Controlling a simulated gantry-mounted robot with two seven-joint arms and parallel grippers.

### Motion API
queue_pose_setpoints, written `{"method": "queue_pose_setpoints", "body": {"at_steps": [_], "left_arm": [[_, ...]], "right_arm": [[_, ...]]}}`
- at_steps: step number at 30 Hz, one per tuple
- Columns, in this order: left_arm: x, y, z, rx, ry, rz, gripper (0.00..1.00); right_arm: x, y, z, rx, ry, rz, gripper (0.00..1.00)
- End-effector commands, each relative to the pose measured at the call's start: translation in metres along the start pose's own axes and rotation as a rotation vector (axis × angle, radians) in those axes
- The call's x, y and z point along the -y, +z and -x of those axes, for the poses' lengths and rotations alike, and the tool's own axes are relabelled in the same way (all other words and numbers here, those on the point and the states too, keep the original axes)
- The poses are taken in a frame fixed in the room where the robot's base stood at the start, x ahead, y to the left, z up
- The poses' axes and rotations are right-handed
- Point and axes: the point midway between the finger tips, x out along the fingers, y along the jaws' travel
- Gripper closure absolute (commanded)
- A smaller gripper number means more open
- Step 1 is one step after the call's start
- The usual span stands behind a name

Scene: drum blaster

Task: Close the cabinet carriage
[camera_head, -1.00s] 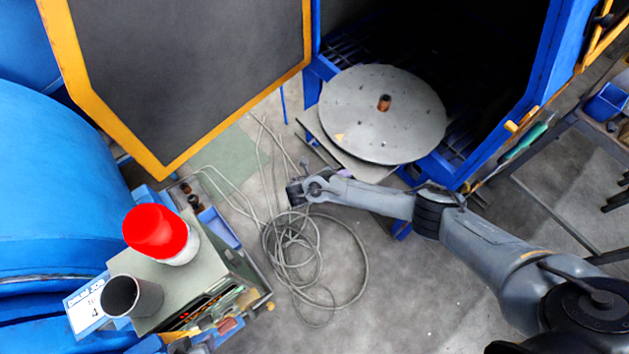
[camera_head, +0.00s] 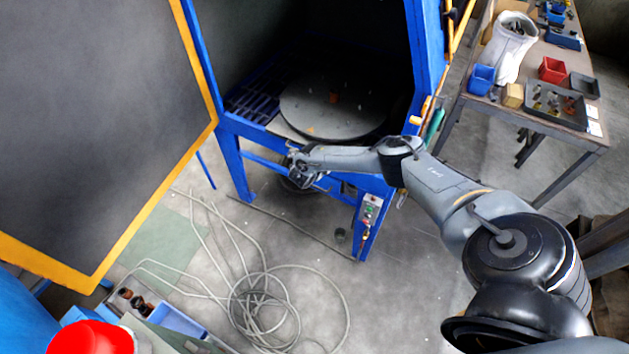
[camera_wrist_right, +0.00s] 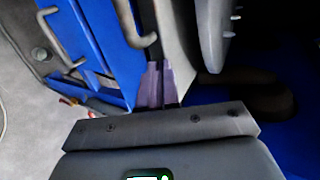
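The cabinet carriage (camera_head: 284,129) carries a round grey turntable disc (camera_head: 310,108) and sits in the opening of the blue cabinet (camera_head: 232,160). Its front corner shows at the sill. My right gripper (camera_head: 298,168) is at the front of the cabinet, just below and in front of the carriage edge. In the right wrist view, the purple-grey fingertips (camera_wrist_right: 158,84) look closed together beside a pale plate edge, with the disc's rim (camera_wrist_right: 212,35) to the right. I cannot tell whether they touch the plate. My left gripper is out of view.
The grey cabinet door (camera_head: 95,110) with yellow edging stands open at left. A coiled cable (camera_head: 265,300) lies on the floor. A red-topped object (camera_head: 90,338) is at bottom left. A workbench (camera_head: 560,130) with bins stands at right. Open floor lies before the cabinet.

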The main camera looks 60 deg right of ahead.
Motion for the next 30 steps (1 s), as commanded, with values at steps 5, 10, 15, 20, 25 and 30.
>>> {"method": "queue_pose_setpoints", "body": {"at_steps": [5,10,15,20,25,30], "left_arm": [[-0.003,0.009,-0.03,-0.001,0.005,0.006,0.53],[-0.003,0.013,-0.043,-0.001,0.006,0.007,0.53],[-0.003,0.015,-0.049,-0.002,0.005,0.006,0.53],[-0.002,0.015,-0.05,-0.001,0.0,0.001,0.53],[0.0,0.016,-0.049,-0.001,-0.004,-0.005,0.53],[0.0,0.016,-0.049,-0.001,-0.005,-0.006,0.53]], "right_arm": [[0.014,0.0,-0.037,-0.001,-0.002,-0.002,1.0],[0.027,0.0,-0.055,0.0,-0.001,-0.002,1.0],[0.035,0.0,-0.064,0.001,0.0,0.001,1.0],[0.037,0.0,-0.067,0.001,0.001,0.0,1.0],[0.038,-0.001,-0.068,0.0,0.001,0.0,1.0],[0.038,-0.001,-0.068,-0.001,0.001,-0.001,1.0]]}}
